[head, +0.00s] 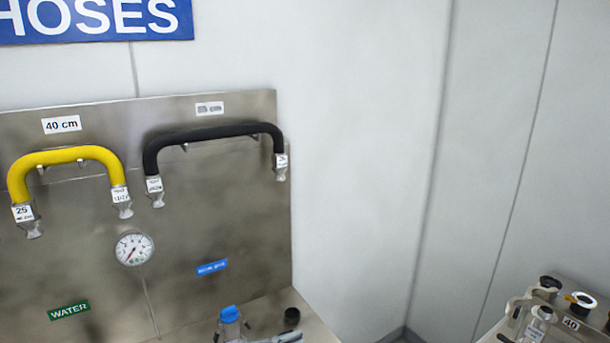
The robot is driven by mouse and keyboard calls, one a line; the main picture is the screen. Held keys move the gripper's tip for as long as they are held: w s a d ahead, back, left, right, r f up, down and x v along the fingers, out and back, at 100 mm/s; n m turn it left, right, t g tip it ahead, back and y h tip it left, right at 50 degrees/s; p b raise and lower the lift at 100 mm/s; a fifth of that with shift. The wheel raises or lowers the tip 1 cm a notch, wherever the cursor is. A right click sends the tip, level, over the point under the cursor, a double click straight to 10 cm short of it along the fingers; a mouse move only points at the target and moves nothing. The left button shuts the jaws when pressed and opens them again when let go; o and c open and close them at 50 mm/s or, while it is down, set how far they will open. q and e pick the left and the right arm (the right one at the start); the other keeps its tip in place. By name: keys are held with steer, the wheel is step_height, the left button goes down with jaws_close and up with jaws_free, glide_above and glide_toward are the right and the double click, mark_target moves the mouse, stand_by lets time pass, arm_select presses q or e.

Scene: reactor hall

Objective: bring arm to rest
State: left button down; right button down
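Neither of my grippers can be made out in the head view, and no arm of mine is clearly visible. A pale grey piece (280,338) shows at the bottom edge, mostly cut off; I cannot tell what it is. A yellow hose (70,156) and a black hose (215,132) hang on hooks on a steel panel (190,225), each with tagged metal fittings at both ends.
A pressure gauge (134,248) and a green WATER label (69,310) are on the panel. Fittings (535,318) crowd the lower right. A blue HOSES sign (95,20) hangs above.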

arm_select(q)
steer(key=w+a+r+n+t+y, duration=0.2)
steer(key=a+r+n+t+y, duration=0.2)
steer(key=a+n+t+y, duration=0.55)
steer(key=s+a+f+n+g+y, duration=0.55)
steer(key=a+f+n+y, duration=0.25)
steer(key=a+f, duration=0.25)
steer(key=s+d+f+m+g+h, duration=0.1)
steer(key=s+f+g, duration=0.45)
steer(key=s, duration=0.55)
steer(key=s+d+f+m+g+h, duration=0.15)
steer(key=s+f+g, duration=0.25)
steer(key=s+f, duration=0.5)
steer(key=s+f+g+b, duration=0.1)
steer(key=s+f+b, duration=0.1)
steer(key=f, duration=1.2)
steer(key=s+f+g+b, duration=0.1)
steer(key=s+f, duration=0.2)
steer(key=f, duration=1.1)
steer(key=s+a+f+m+b, duration=0.1)
steer(key=s+a+f+b, duration=0.1)
steer(key=s+f, duration=1.2)
step_height(320, 180, down, 3)
steer(key=shift+s+a+f+g+y, duration=0.1)
steer(key=shift+s+a+g+y, duration=0.25)
steer(key=shift+s+a, duration=0.1)
